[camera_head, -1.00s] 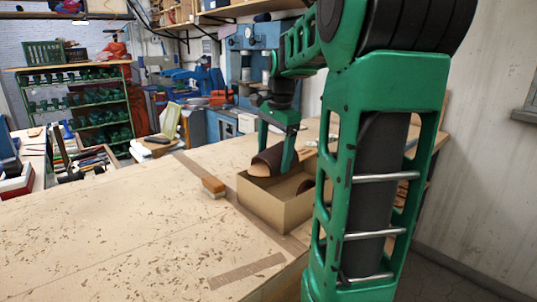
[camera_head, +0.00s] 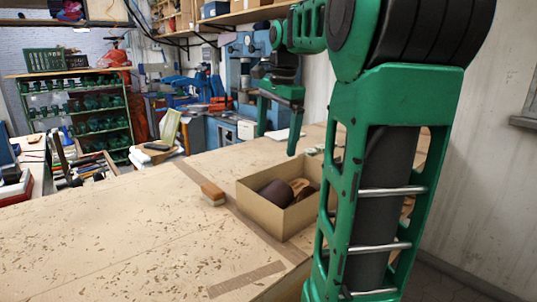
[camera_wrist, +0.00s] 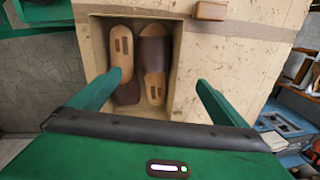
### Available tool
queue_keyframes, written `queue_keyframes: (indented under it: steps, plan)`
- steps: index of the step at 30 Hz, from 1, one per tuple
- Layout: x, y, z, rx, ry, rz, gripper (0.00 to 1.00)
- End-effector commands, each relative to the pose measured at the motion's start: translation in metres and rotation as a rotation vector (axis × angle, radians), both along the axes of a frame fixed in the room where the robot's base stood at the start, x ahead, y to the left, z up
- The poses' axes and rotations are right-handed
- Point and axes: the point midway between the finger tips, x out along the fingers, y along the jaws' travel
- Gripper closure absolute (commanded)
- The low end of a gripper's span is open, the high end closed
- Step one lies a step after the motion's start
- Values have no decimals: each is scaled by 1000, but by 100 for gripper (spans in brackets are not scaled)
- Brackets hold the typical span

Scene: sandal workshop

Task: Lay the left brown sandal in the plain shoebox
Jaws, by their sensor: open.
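The plain cardboard shoebox (camera_head: 262,213) stands open on the workbench. Two brown sandals with tan soles lie in it side by side, heads reversed. In the wrist view, one sandal (camera_wrist: 153,50) has its dark strap at the top of the picture, beside the box's right wall. The other sandal (camera_wrist: 122,55) has its strap at the bottom. In the head view, the first strap (camera_head: 275,193) shows inside the box; the other is partly hidden by the wall and my arm. My gripper (camera_head: 278,144) is open and empty above the box, fingers clear of both sandals.
A wooden brush (camera_head: 212,192) lies on the bench (camera_head: 120,225), left of the box. The bench's left part is clear. Small items lie behind the box. A green shelf rack (camera_head: 85,105) and blue machines stand further back.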

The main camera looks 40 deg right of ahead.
Motion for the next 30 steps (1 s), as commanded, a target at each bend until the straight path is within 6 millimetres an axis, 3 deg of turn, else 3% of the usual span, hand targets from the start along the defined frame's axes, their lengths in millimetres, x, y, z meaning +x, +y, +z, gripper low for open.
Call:
queue_keyframes:
  steps: [3, 10, 30]
  plan:
    - [-2, 1, 26, -2, -3, 5, 3]
    - [-5, 2, 41, 1, -1, 3, 3]
    - [-7, 1, 48, 0, 1, 0, 3]
